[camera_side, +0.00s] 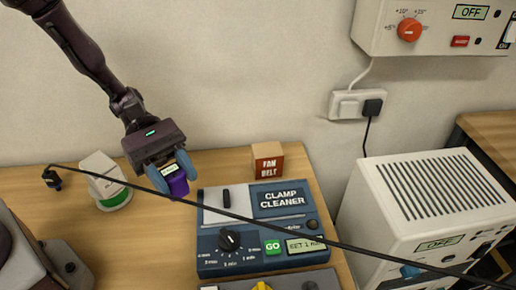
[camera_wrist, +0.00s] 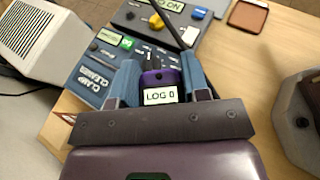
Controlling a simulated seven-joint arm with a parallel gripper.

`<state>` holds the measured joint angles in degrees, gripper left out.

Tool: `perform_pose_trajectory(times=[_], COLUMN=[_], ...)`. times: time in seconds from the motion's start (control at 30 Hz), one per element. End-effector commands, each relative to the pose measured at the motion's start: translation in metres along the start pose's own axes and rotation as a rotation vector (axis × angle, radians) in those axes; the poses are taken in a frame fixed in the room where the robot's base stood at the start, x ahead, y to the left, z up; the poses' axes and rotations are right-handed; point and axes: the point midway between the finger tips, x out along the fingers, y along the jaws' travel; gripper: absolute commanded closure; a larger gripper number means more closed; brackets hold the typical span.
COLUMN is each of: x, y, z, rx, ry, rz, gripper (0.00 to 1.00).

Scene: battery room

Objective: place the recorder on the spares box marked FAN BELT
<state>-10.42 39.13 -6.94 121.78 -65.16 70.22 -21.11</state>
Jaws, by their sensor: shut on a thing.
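The recorder (camera_side: 177,184) is a small purple device with a pale display. In the wrist view the recorder (camera_wrist: 161,80) shows its display reading "LOG 0". My gripper (camera_side: 171,174) is shut on it, with one blue finger on each side, and holds it left of the clamp cleaner. In the wrist view my gripper (camera_wrist: 158,74) has both fingers against the recorder. The spares box (camera_side: 267,162), brown with a red FAN BELT label, stands at the table's back, right of my gripper and apart from it. Its top looks clear.
The blue clamp cleaner (camera_side: 262,229) sits in front of the box. A black cable crosses the side view's foreground. A white device with a green base (camera_side: 108,183) stands left of my gripper. A white vented cabinet (camera_side: 430,205) stands at right. A brown tray (camera_wrist: 264,4) shows in the wrist view.

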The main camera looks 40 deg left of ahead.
Motion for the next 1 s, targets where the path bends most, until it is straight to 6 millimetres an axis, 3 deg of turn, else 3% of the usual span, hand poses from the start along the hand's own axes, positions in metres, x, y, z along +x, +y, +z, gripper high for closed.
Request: perform_pose_trajectory(times=[0.1,0.3,0.5,0.77,1.0], x=[-0.013,-0.037,-0.055,-0.061,-0.048], y=[0.035,0.084,0.11,0.128,0.183], z=[0.017,0.039,0.044,0.038,0.016], rx=[-0.099,-0.247,-0.341,-0.379,-0.377], ry=[0.001,0.0,0.0,0.0,-0.001], rz=[0.25,0.604,0.823,0.908,0.908], gripper=[0.83,0.83,0.83,0.83,0.83])
